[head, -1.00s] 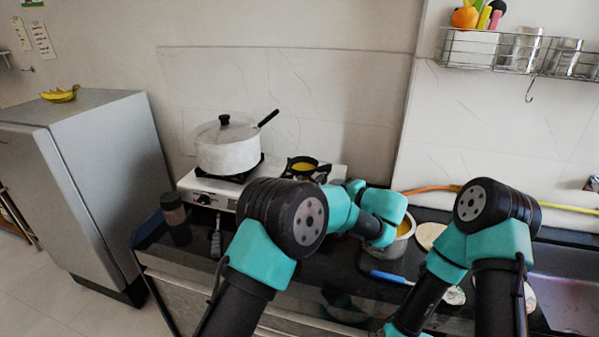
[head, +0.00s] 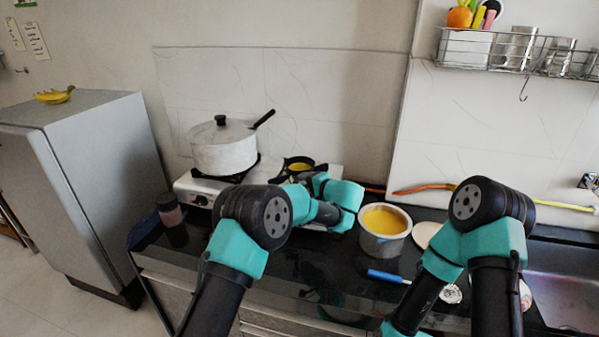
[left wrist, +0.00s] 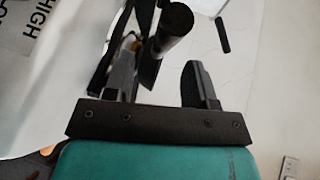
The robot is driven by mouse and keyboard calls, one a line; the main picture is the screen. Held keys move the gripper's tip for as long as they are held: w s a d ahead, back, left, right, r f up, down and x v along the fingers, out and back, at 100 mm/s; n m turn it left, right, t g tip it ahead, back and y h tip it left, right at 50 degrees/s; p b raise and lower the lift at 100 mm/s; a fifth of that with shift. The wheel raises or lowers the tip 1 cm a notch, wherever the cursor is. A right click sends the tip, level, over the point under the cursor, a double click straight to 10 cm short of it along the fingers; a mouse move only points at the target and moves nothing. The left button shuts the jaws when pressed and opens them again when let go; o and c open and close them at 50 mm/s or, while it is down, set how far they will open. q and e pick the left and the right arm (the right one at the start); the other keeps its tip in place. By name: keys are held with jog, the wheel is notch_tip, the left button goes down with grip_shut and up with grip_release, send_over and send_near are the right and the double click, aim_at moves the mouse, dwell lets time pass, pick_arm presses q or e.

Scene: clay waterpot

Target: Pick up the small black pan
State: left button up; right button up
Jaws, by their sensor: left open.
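The small black pan (head: 300,164) sits on the right burner of the stove in the head view, with something yellow in it. My left forearm and wrist cover its near side, and its handle is not clear there. My left gripper (left wrist: 160,68) is open in the left wrist view. A thick black bar (left wrist: 172,32), which looks like the pan's handle, lies just beyond and partly between the fingers; I cannot tell whether they touch. In the head view the left fingertips are hard to make out by the stove. My right arm shows at right, but its gripper is out of view.
A lidded white pot (head: 223,147) stands on the left burner of the stove (head: 190,187). A metal pot with yellow liquid (head: 385,228) stands right of my left wrist. A blue-handled tool (head: 385,276) lies in front of it. A dark jar (head: 170,210) stands at left.

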aim_at(297, 180)
pick_arm(q)
jog(key=shift+x, duration=2.6)
jog(key=shift+d, duration=0.1)
jog(key=shift+c, duration=0.2)
grip_shut()
jog(key=shift+r, duration=0.1)
